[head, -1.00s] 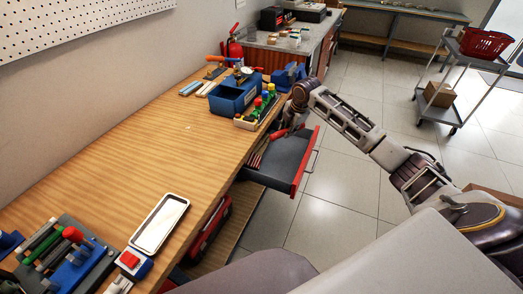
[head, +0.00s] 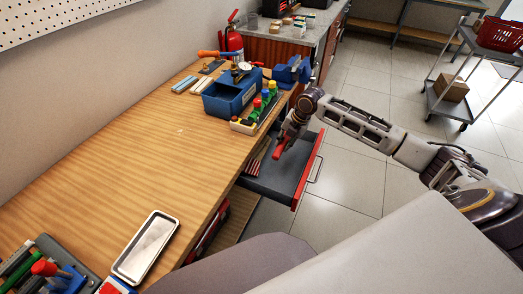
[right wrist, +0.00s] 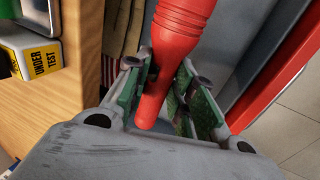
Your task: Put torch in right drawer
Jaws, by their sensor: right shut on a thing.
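The torch (head: 281,147) is red and held tilted in my right gripper (head: 288,135), over the left side of the open drawer (head: 296,176). In the right wrist view the torch (right wrist: 182,32) runs between the two green-padded fingers of the right gripper (right wrist: 170,88), which are shut on it. The drawer has a grey inside and a red front with a handle, and is pulled out from under the wooden bench. In the right wrist view its red front (right wrist: 275,70) is on the right. My left gripper is not in view.
The bench (head: 150,170) carries a blue toolbox (head: 228,99), a rack of coloured-handled items (head: 255,112) and a white tray (head: 146,246). Striped and brown items (head: 256,160) lie at the drawer's left side. A trolley (head: 455,105) stands far right on open floor.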

